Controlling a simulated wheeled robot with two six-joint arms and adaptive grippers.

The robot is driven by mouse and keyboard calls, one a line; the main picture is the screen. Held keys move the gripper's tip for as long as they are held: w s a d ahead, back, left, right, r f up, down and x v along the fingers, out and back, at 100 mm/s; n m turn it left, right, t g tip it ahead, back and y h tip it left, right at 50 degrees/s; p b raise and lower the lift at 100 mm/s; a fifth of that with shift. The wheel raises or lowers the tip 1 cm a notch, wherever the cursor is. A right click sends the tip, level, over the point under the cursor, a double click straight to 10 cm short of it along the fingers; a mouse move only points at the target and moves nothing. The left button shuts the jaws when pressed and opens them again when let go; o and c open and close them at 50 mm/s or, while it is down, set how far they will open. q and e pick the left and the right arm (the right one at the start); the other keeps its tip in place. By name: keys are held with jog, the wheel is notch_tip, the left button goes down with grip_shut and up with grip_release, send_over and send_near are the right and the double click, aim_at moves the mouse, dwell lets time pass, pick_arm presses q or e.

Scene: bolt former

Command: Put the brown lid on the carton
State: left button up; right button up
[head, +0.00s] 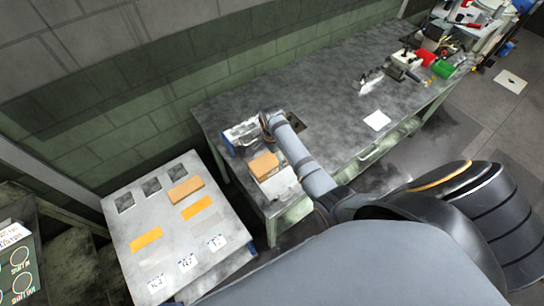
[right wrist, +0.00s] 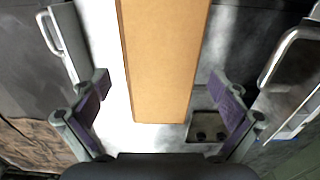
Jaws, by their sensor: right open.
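A brown lid-like block (head: 262,163) shows near the left end of the bench, over a white box-like thing (head: 284,184) that may be the carton. I cannot tell whether the block rests on it. My right gripper (head: 266,122) is just behind the block, beside a blue and white box (head: 241,131). My left gripper is out of view.
A low table (head: 122,221) at the left holds another brown block (head: 185,190), orange plates (head: 195,207) and dark squares. The bench (head: 310,85) has clear room in its middle. A white sheet (head: 377,121) lies toward its front, and tools (head: 405,62) crowd its right end.

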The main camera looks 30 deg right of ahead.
notch_tip(320, 180, up, 12)
dwell(0.5)
dwell(0.6)
